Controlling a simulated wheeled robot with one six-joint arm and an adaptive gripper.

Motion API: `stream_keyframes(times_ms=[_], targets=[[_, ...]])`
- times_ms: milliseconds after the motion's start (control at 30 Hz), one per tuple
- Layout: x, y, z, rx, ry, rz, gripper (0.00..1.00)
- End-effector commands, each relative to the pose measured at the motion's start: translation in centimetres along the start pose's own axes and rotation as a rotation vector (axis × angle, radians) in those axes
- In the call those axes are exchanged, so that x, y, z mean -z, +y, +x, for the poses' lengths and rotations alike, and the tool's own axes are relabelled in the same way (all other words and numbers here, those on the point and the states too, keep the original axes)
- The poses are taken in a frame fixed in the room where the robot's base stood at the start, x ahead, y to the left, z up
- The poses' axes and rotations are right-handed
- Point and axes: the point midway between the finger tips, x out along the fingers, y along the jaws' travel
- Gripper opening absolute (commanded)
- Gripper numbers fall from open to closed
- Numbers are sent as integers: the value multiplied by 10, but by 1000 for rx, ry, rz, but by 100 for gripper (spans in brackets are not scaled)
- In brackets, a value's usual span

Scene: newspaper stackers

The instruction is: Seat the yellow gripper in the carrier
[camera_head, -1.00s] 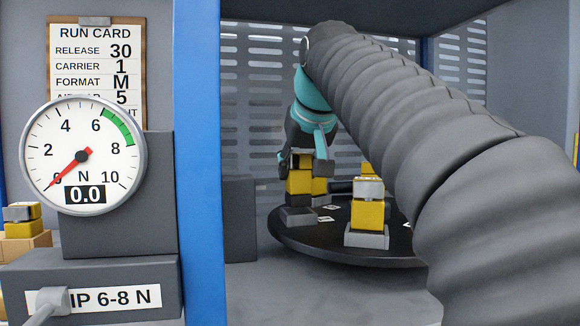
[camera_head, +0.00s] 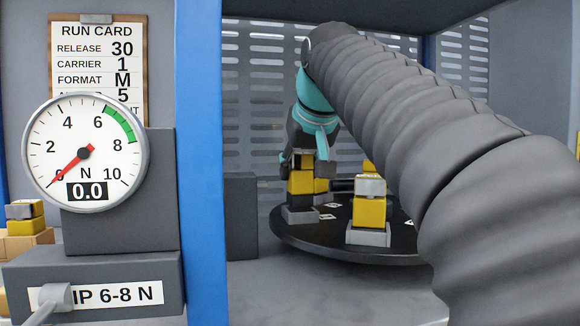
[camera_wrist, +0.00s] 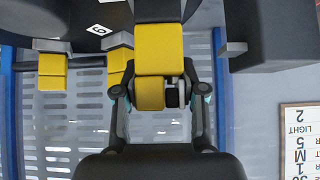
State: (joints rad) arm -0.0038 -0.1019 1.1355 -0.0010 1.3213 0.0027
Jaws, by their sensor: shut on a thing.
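My gripper (camera_head: 303,163) reaches down over the round dark turntable (camera_head: 345,252) and is shut on the yellow gripper. The yellow gripper (camera_head: 301,184) stands roughly upright over a dark grey carrier (camera_head: 300,215) at the turntable's left side. In the wrist view my gripper's fingers (camera_wrist: 156,95) lie on both sides of the yellow gripper (camera_wrist: 160,50), and a dark block (camera_wrist: 160,9) meets its far end. I cannot tell whether it is fully seated. Another yellow unit (camera_head: 367,214) stands in a grey carrier (camera_head: 368,237) to the right.
A blue post (camera_head: 201,160) and a dark grey box (camera_head: 240,215) stand left of the turntable. A force gauge (camera_head: 85,152) reads 0.0 N. Another yellow unit (camera_head: 25,226) sits at the far left. A slotted wall (camera_head: 250,100) closes the back.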

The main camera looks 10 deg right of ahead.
Motion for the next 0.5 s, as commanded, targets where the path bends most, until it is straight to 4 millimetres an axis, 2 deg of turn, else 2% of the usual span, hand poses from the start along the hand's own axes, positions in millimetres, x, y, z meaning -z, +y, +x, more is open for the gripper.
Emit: stream_keyframes(times_ms=[500], targets=[[-8,0,8,0,0,0,0]])
